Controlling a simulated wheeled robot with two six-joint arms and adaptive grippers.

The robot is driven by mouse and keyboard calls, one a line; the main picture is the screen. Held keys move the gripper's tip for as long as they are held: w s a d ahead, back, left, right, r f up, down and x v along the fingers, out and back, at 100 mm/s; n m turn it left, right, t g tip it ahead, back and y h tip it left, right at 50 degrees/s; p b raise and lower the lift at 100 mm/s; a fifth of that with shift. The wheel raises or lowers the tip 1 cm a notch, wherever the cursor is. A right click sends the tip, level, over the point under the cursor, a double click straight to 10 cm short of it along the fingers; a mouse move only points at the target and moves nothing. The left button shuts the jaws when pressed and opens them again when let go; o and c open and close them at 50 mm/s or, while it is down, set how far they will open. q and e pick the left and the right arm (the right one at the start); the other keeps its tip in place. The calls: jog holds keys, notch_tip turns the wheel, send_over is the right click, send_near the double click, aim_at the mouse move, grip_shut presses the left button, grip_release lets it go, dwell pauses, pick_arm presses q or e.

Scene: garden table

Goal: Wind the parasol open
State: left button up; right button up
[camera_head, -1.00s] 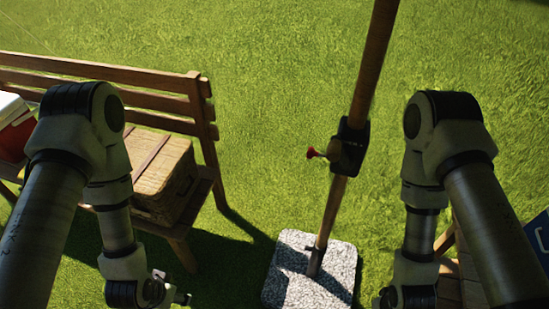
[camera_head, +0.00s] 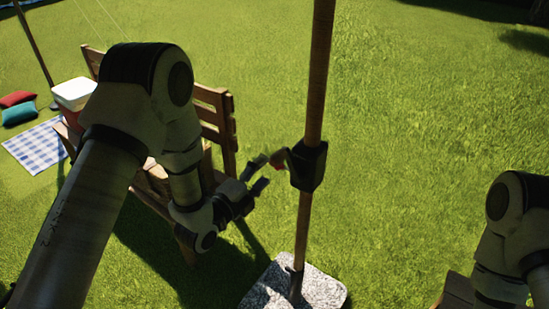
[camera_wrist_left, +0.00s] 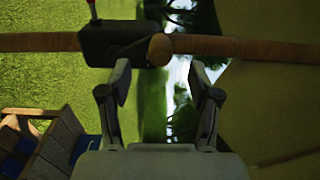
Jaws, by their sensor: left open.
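The parasol pole (camera_head: 318,75) is wooden and stands slightly tilted in the picture. A black crank housing (camera_head: 310,168) is fixed around it and also shows in the left wrist view (camera_wrist_left: 98,43). A crank arm with a rounded wooden knob (camera_wrist_left: 160,49) sticks out from the housing. My left gripper (camera_head: 262,173) is open just left of the crank. In the left wrist view its fingertips (camera_wrist_left: 160,72) are spread either side of the knob's line, with the knob just beyond them. My right gripper is out of frame.
A speckled stone base (camera_head: 270,285) holds the pole's foot. A wooden bench (camera_head: 228,140) stands behind my left arm, with a red-and-white cooler (camera_head: 75,93) beyond. A checked blanket (camera_head: 38,146) and cushions (camera_head: 18,98) lie far left. Open lawn is right of the pole.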

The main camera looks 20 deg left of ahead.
aim_at(272, 163)
pick_arm(q)
jog(key=b+x, duration=0.1)
jog(key=x, duration=0.5)
jog(key=shift+w+d, duration=0.15)
jog(key=shift+w, duration=0.2)
grip_shut()
